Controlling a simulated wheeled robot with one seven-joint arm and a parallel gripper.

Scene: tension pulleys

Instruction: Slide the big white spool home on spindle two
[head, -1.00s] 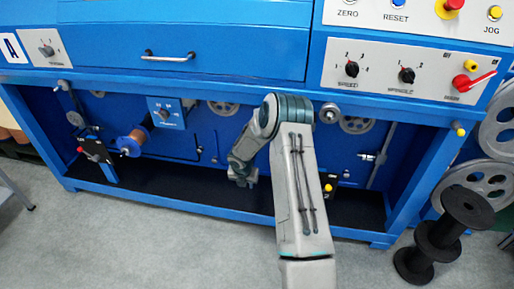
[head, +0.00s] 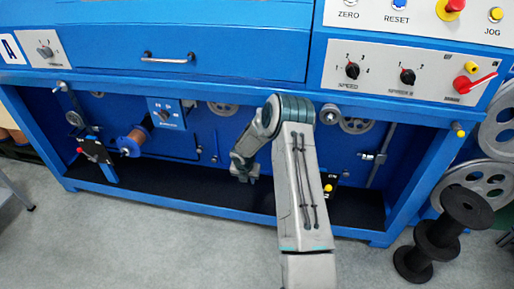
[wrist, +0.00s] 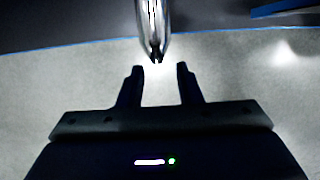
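No big white spool can be made out in either view. My gripper (wrist: 160,86) is open in the wrist view, with nothing between its two dark fingers. A shiny metal rod with a rounded, slotted tip (wrist: 154,25) points down from the top, just beyond the fingertips; I cannot tell whether it is spindle two. In the head view my gripper (head: 244,173) hangs inside the open bay of the blue machine (head: 180,83). My arm hides part of the bay behind it. A copper-coloured wound spool (head: 134,140) sits on the back panel to the left.
Grey pulleys (head: 355,124) and a small dial box (head: 166,113) are on the bay's back panel. A red-handled bracket (head: 96,152) stands at the left. Black empty spools (head: 437,240) stand on the floor at right. The floor in front (head: 150,230) is clear.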

